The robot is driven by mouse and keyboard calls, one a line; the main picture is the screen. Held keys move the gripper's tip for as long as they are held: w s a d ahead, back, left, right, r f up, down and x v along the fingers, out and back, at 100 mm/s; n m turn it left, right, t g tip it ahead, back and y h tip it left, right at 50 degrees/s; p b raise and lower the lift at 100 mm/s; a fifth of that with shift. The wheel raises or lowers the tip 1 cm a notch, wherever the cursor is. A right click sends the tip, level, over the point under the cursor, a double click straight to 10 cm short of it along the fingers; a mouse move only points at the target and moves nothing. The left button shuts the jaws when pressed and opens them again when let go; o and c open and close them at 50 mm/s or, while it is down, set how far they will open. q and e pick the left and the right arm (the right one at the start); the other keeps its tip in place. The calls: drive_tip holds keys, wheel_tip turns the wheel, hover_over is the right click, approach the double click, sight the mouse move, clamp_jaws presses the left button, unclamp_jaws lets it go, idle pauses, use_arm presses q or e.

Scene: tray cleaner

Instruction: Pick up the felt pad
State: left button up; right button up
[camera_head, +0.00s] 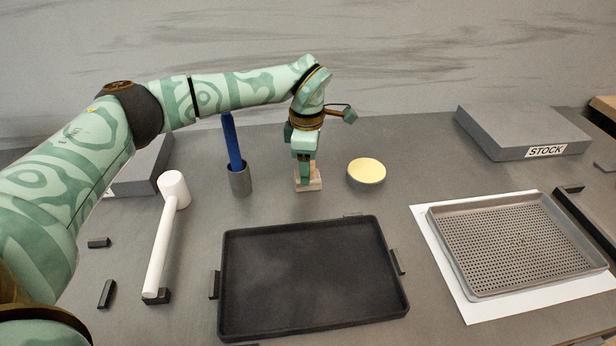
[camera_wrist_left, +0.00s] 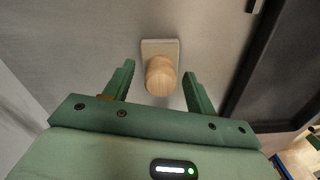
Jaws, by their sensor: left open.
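The felt pad (camera_head: 309,186) is a small pale rectangular block with a round wooden handle standing up from it. It sits on the grey table behind the black tray. In the left wrist view, the felt pad (camera_wrist_left: 149,45) shows behind its wooden handle (camera_wrist_left: 160,76). My left gripper (camera_head: 305,163) points down over the pad and hides part of its handle. In the wrist view, the left gripper (camera_wrist_left: 159,74) is open, with a finger on each side of the handle and a visible gap on both sides. My right gripper is not in view.
A yellow-topped round tin (camera_head: 366,171) stands right of the pad. A grey cup (camera_head: 239,180) holding a blue stick and a white mallet (camera_head: 165,235) are to the left. The black tray (camera_head: 227,290) lies in front. A perforated tray (camera_head: 436,232) is at right.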

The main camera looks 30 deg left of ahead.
use_arm(q)
drive_tip(key=c, duration=1.1)
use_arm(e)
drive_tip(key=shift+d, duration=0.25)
use_arm(q)
drive_tip(key=shift+r, duration=0.1)
